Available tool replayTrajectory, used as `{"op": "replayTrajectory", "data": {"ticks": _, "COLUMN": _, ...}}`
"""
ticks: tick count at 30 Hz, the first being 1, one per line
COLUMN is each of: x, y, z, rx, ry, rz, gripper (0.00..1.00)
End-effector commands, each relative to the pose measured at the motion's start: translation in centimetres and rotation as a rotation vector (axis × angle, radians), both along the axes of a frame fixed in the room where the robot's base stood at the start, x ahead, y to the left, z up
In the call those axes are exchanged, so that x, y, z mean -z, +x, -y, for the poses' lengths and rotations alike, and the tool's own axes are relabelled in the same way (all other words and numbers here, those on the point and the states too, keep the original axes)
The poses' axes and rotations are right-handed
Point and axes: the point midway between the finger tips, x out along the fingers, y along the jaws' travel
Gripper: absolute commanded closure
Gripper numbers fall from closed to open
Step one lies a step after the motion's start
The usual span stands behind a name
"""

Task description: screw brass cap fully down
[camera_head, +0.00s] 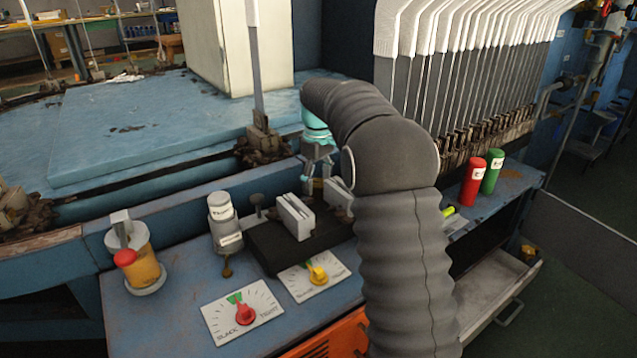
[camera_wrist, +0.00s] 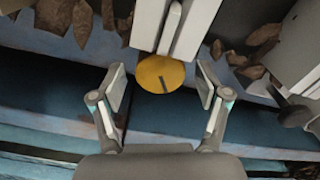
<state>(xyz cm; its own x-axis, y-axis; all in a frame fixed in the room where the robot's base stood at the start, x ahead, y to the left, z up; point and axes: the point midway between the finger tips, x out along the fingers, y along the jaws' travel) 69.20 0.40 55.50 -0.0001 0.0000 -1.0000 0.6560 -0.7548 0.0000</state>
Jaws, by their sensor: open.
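In the wrist view, the brass cap (camera_wrist: 161,74) is a round yellow disc with a short dark line on its face. It lies at the end of a pale grey bar. My gripper (camera_wrist: 160,88) is open, with one finger to the left of the cap and one to the right. Gaps show between the fingers and the cap, and I cannot tell its height relative to the fingertips. In the head view, my gripper (camera_head: 317,178) hangs behind the white clamp blocks, and the cap cannot be made out there.
White clamp blocks (camera_head: 294,216) stand on a black base close to my gripper. Red (camera_head: 473,183) and green (camera_head: 491,172) cylinders stand right. An open drawer (camera_head: 497,290) juts out.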

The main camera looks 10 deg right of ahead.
Motion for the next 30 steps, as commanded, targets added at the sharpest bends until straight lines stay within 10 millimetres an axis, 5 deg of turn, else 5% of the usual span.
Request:
{"op": "replayTrajectory", "data": {"ticks": 8, "x": 0.11, "y": -0.01, "z": -0.02, "rx": 0.000, "ry": 0.000, "rz": 0.000, "gripper": 0.25}}
{"op": "replayTrajectory", "data": {"ticks": 15, "x": 0.11, "y": 0.00, "z": -0.01, "rx": 0.000, "ry": 0.000, "rz": 0.000, "gripper": 0.85}}
{"op": "replayTrajectory", "data": {"ticks": 30, "x": -0.29, "y": 0.03, "z": 0.14, "rx": 0.119, "ry": -0.001, "rz": 0.000, "gripper": 0.85}}
